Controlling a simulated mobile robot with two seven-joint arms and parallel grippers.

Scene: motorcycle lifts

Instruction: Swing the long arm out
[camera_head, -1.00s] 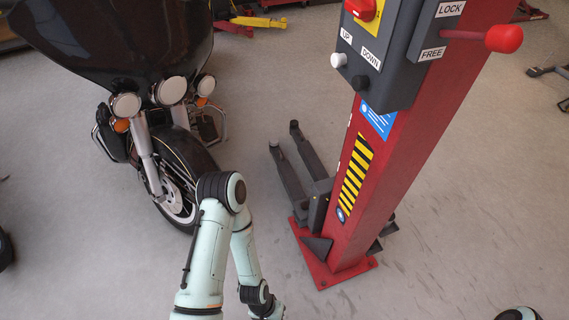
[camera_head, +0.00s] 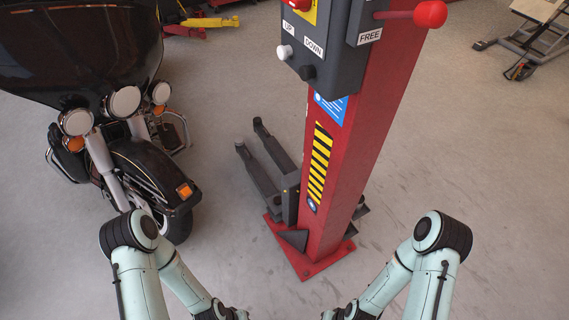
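The red lift post (camera_head: 345,150) stands right of centre on its red base plate (camera_head: 318,264). Two dark grey lift arms reach from the foot of the post toward the back left, side by side and low over the floor. One is the nearer left arm (camera_head: 258,178), the other the farther right arm (camera_head: 276,150). I cannot tell for sure which is the long one. My left and right robot arms come in from the bottom corners and bend toward the bottom middle. Both grippers are below the picture's edge.
A control box (camera_head: 325,45) with UP and DOWN buttons is on the post, with a red-knobbed lever (camera_head: 430,14) at its right. A black motorcycle (camera_head: 110,110) stands at the left. Floor is open between motorcycle and lift arms, and right of the post.

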